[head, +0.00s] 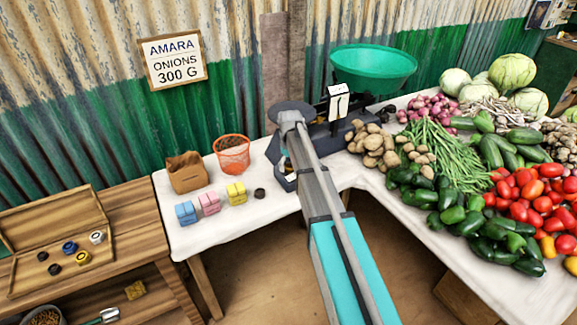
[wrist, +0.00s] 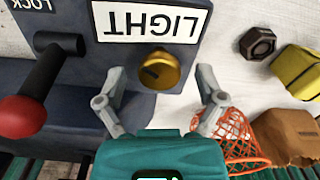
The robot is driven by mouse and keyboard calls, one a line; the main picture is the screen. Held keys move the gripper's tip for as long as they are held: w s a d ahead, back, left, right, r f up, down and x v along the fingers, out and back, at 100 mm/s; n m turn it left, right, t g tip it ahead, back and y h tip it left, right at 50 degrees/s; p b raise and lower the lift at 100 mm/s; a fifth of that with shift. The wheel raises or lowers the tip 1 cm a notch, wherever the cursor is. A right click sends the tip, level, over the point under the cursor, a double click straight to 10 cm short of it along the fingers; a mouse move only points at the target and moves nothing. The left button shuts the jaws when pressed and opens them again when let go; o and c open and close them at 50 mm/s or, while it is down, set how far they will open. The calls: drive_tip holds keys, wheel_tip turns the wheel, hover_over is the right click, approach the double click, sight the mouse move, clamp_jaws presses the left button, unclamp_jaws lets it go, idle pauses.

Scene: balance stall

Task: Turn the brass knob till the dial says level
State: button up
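The balance (head: 326,131) stands on the white-covered table with a green pan (head: 373,68) on top; my arm hides part of it in the head view. In the wrist view, the round brass knob (wrist: 158,70) sits on its dark blue face, with a dark slot mark on its front. Beside the knob, a white plate (wrist: 150,22) reads LIGHT, upside down in this view. My gripper (wrist: 160,82) is open and empty, with one finger on each side of the knob and visible gaps to it. My arm hides the gripper in the head view.
A red-balled lever (wrist: 22,115), near the word LOCK, juts out beside the knob. A dark weight (wrist: 258,43), a yellow block (wrist: 299,72), an orange basket (wrist: 232,138) and a paper bag (wrist: 288,135) are nearby. Vegetables (head: 505,195) fill the table's right side.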

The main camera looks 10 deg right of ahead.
drive_tip(key=c, duration=1.1)
drive_tip(key=shift+a, duration=0.2)
drive_tip(key=shift+d, duration=0.1)
